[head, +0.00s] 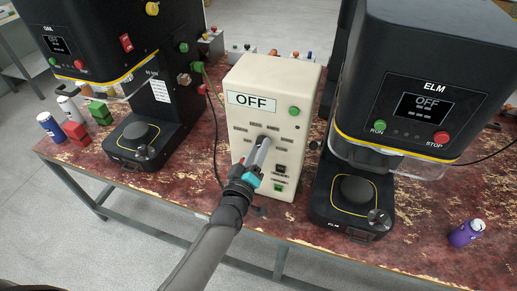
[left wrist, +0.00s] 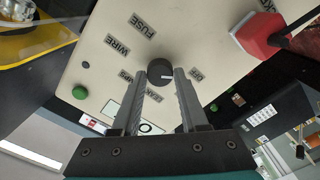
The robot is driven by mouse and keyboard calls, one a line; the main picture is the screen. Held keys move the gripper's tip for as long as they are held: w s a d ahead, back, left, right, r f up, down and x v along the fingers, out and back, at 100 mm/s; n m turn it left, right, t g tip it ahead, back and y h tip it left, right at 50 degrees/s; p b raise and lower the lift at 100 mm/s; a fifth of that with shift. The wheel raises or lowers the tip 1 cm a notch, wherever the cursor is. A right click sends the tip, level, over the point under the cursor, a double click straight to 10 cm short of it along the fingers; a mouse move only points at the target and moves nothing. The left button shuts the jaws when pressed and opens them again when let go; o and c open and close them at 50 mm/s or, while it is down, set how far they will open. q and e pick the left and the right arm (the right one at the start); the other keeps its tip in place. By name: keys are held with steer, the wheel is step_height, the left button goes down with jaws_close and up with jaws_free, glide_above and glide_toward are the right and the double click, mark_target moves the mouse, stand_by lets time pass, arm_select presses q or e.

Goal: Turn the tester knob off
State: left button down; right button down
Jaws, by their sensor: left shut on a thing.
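The tester (head: 285,108) is a cream box standing on the worn red bench, with a display (head: 251,101) reading OFF. My left gripper (head: 261,143) reaches its front face from below and hides most of the knob in the head view. In the left wrist view the black round knob (left wrist: 159,72) sits between the fingertips of my left gripper (left wrist: 166,78), which is shut on it. A white mark on the knob points right, roughly toward a label reading OFF (left wrist: 196,75). Labels reading FUSE (left wrist: 142,26) and WIRE (left wrist: 117,43) also show. My right gripper is out of view.
Black seamers stand close on both sides, the left one (head: 105,40) and the ELM one (head: 420,80). A red object (left wrist: 262,38) is near the fingers.

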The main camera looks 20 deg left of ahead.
arm_select(q)
steer(key=shift+c, duration=2.1)
jaws_free()
steer(key=shift+s, duration=0.1)
steer(key=s, duration=1.5)
steer(key=shift+a, duration=0.25)
steer(key=s+d+f+m+g+h+b, duration=0.1)
steer(key=s+f+m+g+b, duration=0.3)
steer(key=f, duration=1.2)
steer(key=s+f+m+g+b, duration=0.2)
steer(key=s+f+g, duration=0.25)
steer(key=f, duration=1.05)
steer(key=s+a+f+m+g+b, duration=0.2)
steer(key=s+f+g, duration=0.2)
steer(key=s+f, duration=0.5)
steer(key=s+a+f+m+g+y+b, duration=0.1)
steer(key=s+a+f+m+g+b, duration=0.2)
steer(key=s+f, duration=0.7)
steer(key=s+g, duration=0.1)
steer(key=s, duration=0.2)
steer(key=shift+y, duration=0.3)
